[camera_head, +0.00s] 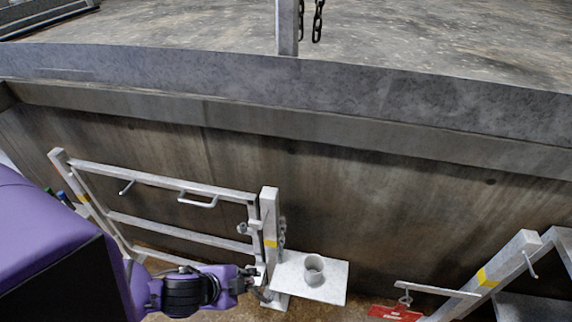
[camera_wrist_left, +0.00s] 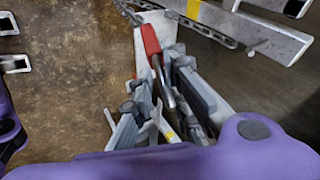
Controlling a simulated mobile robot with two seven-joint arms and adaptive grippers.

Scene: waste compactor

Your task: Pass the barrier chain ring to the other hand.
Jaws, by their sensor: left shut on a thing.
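My left gripper (camera_head: 262,290) is low beside the foot of the grey post, left of a small white shelf. In the left wrist view its grey fingers (camera_wrist_left: 160,82) are closed around a thin dark metal piece (camera_wrist_left: 167,94) with a red part (camera_wrist_left: 150,40) at its far end. This is likely the barrier chain ring, but its ring shape is hidden between the fingers. A grey chain (camera_wrist_left: 195,30) runs past beyond the fingertips, and a short length of chain (camera_head: 283,236) shows beside the post. My right gripper is in neither view.
A white railing gate (camera_head: 180,182) stands left of the post (camera_head: 270,215). A white shelf (camera_head: 330,280) holds a grey cup (camera_head: 314,270). A concrete wall (camera_head: 350,190) rises behind.

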